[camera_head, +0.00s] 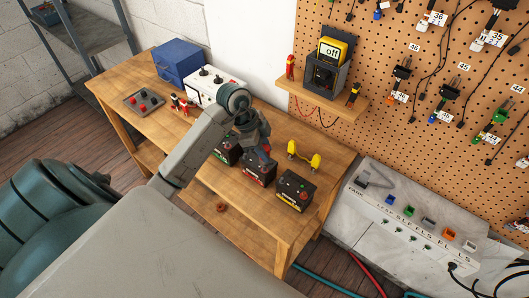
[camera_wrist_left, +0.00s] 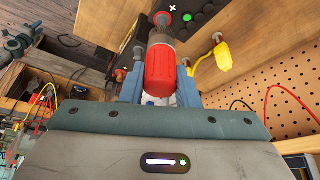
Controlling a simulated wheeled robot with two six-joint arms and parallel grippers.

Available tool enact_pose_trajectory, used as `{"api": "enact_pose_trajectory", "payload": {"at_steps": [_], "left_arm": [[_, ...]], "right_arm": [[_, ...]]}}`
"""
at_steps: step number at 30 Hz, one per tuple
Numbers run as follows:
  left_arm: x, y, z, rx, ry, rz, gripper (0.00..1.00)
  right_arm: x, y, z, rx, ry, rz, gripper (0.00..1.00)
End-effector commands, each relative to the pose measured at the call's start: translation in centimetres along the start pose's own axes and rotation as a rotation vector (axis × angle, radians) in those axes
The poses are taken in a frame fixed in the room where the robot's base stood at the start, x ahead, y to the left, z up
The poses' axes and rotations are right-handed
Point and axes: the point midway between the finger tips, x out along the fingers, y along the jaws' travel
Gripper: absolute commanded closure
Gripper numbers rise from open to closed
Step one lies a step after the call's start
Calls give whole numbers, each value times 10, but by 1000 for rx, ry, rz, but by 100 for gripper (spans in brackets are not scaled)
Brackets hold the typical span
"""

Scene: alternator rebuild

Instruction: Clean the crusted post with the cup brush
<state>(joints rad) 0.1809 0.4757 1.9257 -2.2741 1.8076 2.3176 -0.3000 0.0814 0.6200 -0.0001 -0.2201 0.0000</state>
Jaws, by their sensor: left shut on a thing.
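In the head view my left gripper (camera_head: 262,150) is over the row of black batteries on the wooden bench. In the left wrist view its blue fingers (camera_wrist_left: 160,88) are shut on the red handle of a tool, the cup brush (camera_wrist_left: 159,72). The brush's grey end points at a black battery (camera_wrist_left: 205,18) with a green dot; I cannot tell whether it touches a post. In the head view the middle battery (camera_head: 258,172) is partly hidden by the gripper; the right battery (camera_head: 295,192) stands clear. No crust on a post can be made out. My right gripper is not in view.
A white box (camera_head: 215,88), a blue box (camera_head: 180,62) and a grey tray (camera_head: 143,103) are at the bench's left. A meter shelf (camera_head: 322,98) overhangs the back.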

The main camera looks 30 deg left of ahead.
Motion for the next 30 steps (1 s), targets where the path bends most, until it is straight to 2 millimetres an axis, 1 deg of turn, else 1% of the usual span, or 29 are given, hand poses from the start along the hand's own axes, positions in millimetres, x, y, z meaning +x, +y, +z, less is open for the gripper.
{"api": "enact_pose_trajectory", "payload": {"at_steps": [3, 15, 30], "left_arm": [[-10, -1, -5, 1, 1, -4, 90], [-37, 0, -16, 2, 0, -2, 90], [-39, 0, -16, 0, 0, -1, 90]], "right_arm": [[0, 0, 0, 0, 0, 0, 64], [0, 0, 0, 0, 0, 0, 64], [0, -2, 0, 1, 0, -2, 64]]}}
